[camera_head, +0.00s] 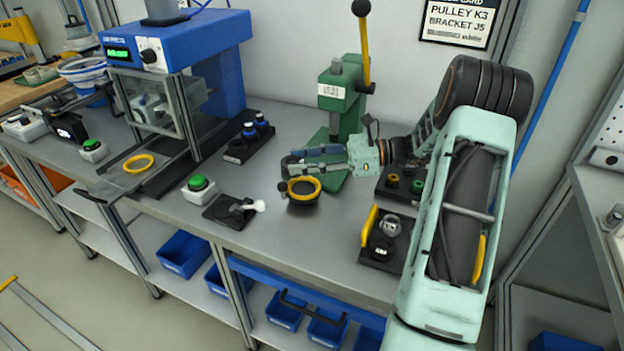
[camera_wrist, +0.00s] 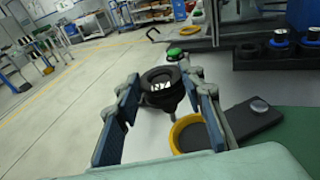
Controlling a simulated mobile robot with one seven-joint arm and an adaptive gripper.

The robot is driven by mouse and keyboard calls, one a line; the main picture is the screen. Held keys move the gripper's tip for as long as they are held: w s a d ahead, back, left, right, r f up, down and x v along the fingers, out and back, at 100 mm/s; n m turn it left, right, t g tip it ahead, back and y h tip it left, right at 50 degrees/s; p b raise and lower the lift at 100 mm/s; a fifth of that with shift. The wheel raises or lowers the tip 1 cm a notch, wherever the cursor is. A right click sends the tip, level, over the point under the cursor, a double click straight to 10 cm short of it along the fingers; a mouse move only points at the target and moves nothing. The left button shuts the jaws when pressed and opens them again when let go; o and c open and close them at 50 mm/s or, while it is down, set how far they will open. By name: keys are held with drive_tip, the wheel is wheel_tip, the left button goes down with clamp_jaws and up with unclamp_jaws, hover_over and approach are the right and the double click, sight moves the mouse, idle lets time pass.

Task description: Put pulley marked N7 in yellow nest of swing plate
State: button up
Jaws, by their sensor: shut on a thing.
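My gripper (camera_head: 298,163) is shut on a black pulley (camera_wrist: 162,82) with a white N7 mark. It holds the pulley above the bench; in the head view the fingers partly hide it. A yellow ring on a dark round base (camera_head: 304,188) is just below and beside the fingertips. It also shows in the wrist view (camera_wrist: 176,134), apart from the pulley. Another yellow ring, which looks like the nest (camera_head: 138,163), lies on a flat grey plate jutting from the blue machine at left. This looks like the swing plate (camera_head: 112,175).
A green lever press (camera_head: 340,105) stands behind my gripper. A black rack of blue-topped parts (camera_head: 248,142) stands behind. A black fixture (camera_head: 385,240) is at right.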

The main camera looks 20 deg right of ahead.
hover_over(312, 189)
wheel_tip(312, 189, down, 5)
drive_tip(key=shift+r, duration=0.1)
drive_tip(key=shift+f, duration=1.5)
drive_tip(key=shift+f, duration=0.1)
drive_tip(key=shift+f+b, duration=0.15)
drive_tip(key=shift+b, duration=0.2)
drive_tip(key=o, duration=1.3)
drive_tip(key=shift+c, duration=0.2)
drive_tip(key=shift+r, duration=0.25)
drive_tip(key=v, duration=1.2)
drive_tip(key=shift+w+d, duration=0.1)
